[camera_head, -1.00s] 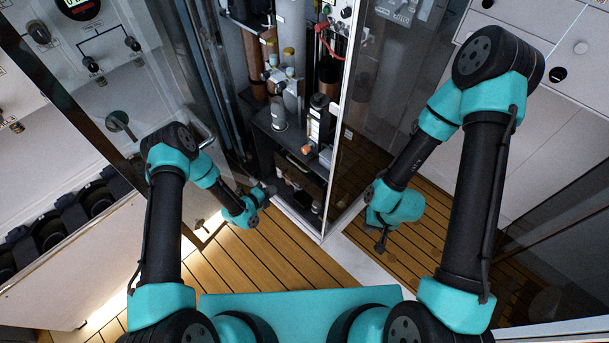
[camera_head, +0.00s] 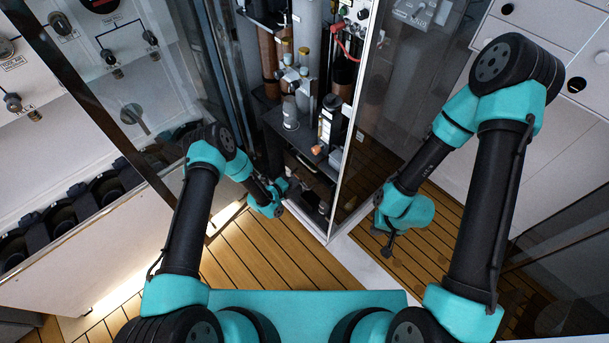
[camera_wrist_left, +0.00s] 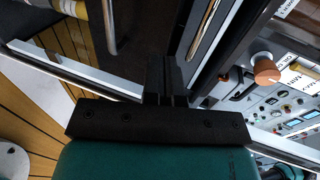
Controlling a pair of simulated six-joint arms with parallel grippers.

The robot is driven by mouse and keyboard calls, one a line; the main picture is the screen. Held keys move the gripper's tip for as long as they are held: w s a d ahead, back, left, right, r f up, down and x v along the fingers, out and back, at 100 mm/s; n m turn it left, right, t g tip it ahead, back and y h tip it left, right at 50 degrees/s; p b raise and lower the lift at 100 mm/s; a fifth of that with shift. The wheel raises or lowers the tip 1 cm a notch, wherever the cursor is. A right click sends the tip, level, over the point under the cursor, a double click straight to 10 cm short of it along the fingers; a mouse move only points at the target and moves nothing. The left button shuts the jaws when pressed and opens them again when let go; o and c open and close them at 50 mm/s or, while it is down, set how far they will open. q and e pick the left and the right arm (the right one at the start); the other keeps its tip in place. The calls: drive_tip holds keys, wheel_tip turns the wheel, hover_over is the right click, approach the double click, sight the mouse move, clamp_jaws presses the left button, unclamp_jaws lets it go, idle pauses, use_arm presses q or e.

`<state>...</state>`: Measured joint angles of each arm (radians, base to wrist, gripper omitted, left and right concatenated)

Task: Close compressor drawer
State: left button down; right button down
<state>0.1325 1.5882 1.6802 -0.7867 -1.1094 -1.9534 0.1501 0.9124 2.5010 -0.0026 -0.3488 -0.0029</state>
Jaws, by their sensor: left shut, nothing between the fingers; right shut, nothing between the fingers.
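The compressor drawer appears to be the dark unit (camera_head: 303,160) low in the open cabinet, with a pale handle bar across its front. I cannot tell how far out it stands. My left gripper (camera_head: 284,187) is shut and empty at the lower front of the cabinet, just below that unit. In the left wrist view its closed black fingers (camera_wrist_left: 166,78) point at a dark panel with a metal bar handle (camera_wrist_left: 206,25) just beyond them. Whether they touch it is unclear. My right gripper (camera_head: 385,248) is shut and empty, low over the floor to the right of the glass door.
A glass door with a pale frame (camera_head: 352,125) stands right of the cabinet opening. Bottles and cylinders (camera_head: 292,110) fill the cabinet above. A white panel with valves (camera_head: 85,30) is at the left. The wooden floor (camera_head: 250,250) in front is clear.

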sight(309, 172)
use_arm(q)
drive_tip(key=x, duration=0.3)
drive_tip(key=r+x, duration=0.1)
drive_tip(key=x, duration=0.2)
drive_tip(key=shift+w+d+r, duration=0.1)
drive_tip(key=shift+w+d, duration=0.1)
drive_tip(key=shift+w, duration=0.1)
